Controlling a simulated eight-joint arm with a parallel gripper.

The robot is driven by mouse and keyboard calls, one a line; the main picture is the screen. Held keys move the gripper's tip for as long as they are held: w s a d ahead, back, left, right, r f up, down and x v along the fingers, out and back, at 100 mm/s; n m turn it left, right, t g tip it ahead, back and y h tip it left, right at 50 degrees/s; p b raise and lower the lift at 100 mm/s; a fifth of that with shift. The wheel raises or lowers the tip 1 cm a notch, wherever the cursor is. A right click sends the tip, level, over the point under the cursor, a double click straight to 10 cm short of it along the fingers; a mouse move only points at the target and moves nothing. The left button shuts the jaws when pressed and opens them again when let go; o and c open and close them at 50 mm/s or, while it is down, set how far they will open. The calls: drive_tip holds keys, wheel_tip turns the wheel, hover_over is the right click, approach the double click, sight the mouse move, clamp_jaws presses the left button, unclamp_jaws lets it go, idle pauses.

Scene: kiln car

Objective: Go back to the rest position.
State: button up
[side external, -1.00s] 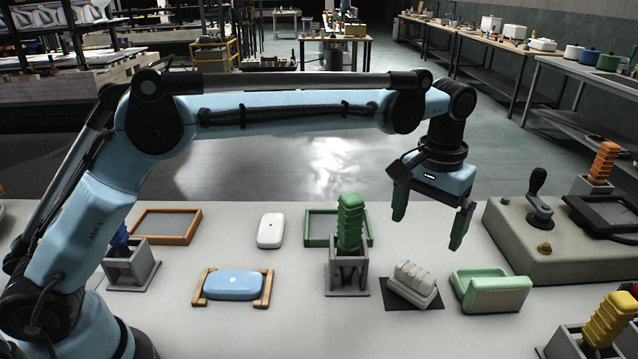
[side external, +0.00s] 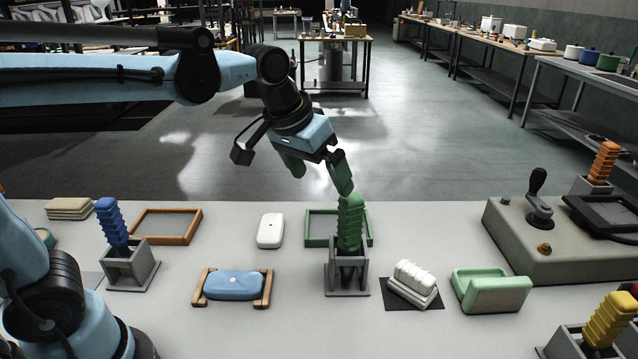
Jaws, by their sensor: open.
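My gripper (side external: 318,180) is open, with two green fingers pointing down and to the right. It is empty and raised over the back of the table (side external: 220,325). The right fingertip appears close to the top of the green ribbed handle (side external: 350,222) in the picture; I cannot tell whether they touch. The green handle stands upright in a grey holder (side external: 347,275).
A white ribbed block (side external: 414,280) lies on a dark mat. A control box (side external: 560,240) with a lever is at right.

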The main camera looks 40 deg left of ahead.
drive_tip(key=s+a+f+t, duration=0.2)
drive_tip(key=s+a+f, duration=0.2)
drive_tip(key=s, duration=0.6)
drive_tip(key=shift+a+f+m+y, duration=0.3)
drive_tip(key=shift+a+f, duration=0.1)
drive_tip(key=shift+f, duration=0.8)
